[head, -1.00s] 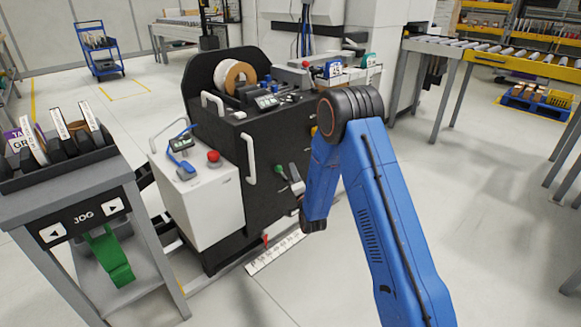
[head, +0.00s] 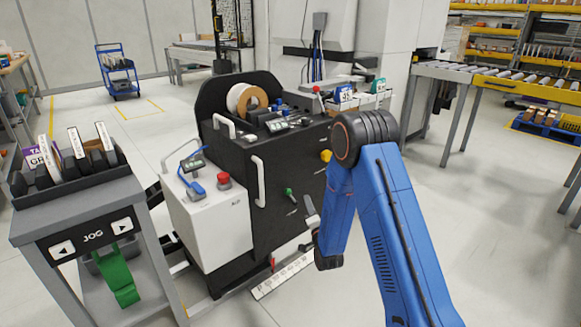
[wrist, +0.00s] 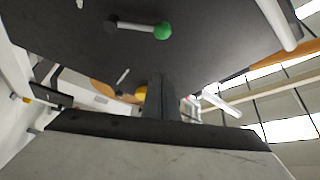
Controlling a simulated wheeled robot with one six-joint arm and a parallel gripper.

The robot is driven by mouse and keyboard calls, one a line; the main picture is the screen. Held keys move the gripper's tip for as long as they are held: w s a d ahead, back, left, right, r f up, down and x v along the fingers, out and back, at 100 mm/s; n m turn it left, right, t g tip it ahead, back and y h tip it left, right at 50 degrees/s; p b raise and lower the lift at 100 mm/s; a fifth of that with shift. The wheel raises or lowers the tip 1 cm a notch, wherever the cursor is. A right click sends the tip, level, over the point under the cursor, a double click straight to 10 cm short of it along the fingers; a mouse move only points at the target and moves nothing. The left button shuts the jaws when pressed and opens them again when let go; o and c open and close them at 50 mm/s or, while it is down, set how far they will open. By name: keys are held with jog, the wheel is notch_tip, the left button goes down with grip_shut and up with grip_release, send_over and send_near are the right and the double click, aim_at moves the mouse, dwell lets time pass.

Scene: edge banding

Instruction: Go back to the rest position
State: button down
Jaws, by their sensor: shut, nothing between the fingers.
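My blue arm shows in the head view, folded with its elbow up and its forearm hanging down in front of the black edge-banding machine (head: 285,165). The end of the arm is mostly hidden behind the forearm there. In the wrist view my gripper (wrist: 161,82) shows its dark fingers together in the middle, with nothing between them. The underside-like dark face of the machine fills the top of the wrist view, with a green-knobbed lever (wrist: 160,30) on it. My gripper looks apart from that lever.
A grey cart with JOG arrows (head: 92,238) and a rack of rolls (head: 70,170) stands at the left. A white control box with a red button (head: 223,180) sits before the machine. A roller conveyor (head: 500,78) is at the back right. The floor at the right is clear.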

jog(key=s+d+r+n+g+h, duration=0.1)
jog(key=d+r+n+g, duration=0.1)
jog(key=r, duration=0.4)
jog(key=s+d+r+n+g, duration=0.1)
jog(key=s+d+r+g, duration=0.1)
jog(key=r, duration=0.3)
jog(key=s+d+r+n+g+h, duration=0.1)
jog(key=s+d+r+n+g, duration=0.25)
jog(key=s+r, duration=0.55)
jog(key=s+d+n+g, duration=0.2)
jog(key=s+d+g, duration=0.1)
jog(key=s, duration=1.8)
jog(key=s+d+n+g+h, duration=0.1)
jog(key=s+g, duration=0.4)
jog(key=s, duration=1.6)
jog(key=shift+s+d+r+n, duration=0.15)
jog(key=shift+s+d+n, duration=0.15)
jog(key=shift+d+n, duration=0.75)
